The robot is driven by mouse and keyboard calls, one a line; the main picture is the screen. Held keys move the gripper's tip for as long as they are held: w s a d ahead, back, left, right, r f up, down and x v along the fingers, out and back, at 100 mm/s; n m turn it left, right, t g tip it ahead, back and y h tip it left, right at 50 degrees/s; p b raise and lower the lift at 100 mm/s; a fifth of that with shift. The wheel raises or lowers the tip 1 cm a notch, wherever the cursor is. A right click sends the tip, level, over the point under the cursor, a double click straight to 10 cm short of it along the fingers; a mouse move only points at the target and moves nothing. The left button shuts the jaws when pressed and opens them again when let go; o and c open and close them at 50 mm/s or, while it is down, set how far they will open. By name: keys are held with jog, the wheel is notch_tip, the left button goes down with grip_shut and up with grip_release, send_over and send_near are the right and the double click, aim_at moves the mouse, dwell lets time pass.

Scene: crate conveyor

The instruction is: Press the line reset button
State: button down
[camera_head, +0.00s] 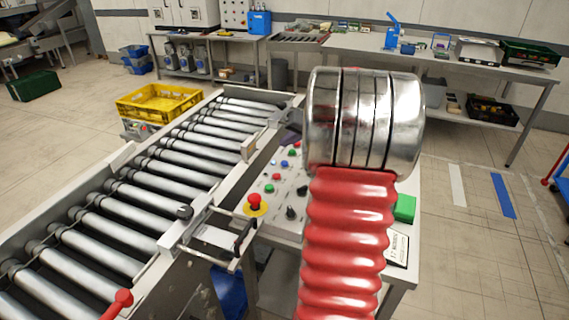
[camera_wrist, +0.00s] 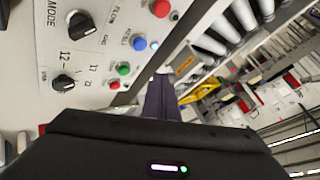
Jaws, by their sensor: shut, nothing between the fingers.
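A tilted control panel (camera_head: 262,222) stands beside the roller conveyor; it fills the left of the wrist view (camera_wrist: 30,40). A blue button (camera_wrist: 139,44) sits there beside lettering that looks like RESET. A green button (camera_wrist: 123,69) and a small red button (camera_wrist: 114,85) are below it, and a larger red button (camera_wrist: 160,8) is above. In the head view a blue button (camera_head: 284,163) shows among several buttons; I cannot tell whether it is the same one. My gripper (camera_wrist: 162,92) is shut and empty, its fingertips right of and below the blue button, apparently apart from it.
Black knobs (camera_wrist: 80,22) sit on the panel. A red emergency stop (camera_head: 255,202) on a yellow base is near the panel's front left. The roller conveyor (camera_head: 150,172) runs along the left, with a yellow crate (camera_head: 158,103) beyond. A green box (camera_head: 404,208) is at the right.

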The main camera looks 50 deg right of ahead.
jog(key=shift+f, duration=2.3)
jog(key=shift+f, duration=0.15)
jog(key=shift+f, duration=0.2)
jog(key=shift+f, duration=0.5)
dwell(1.3)
jog(key=shift+r, duration=0.9)
jog(key=shift+r, duration=0.1)
jog(key=shift+r, duration=2.45)
jog(key=shift+a, duration=0.1)
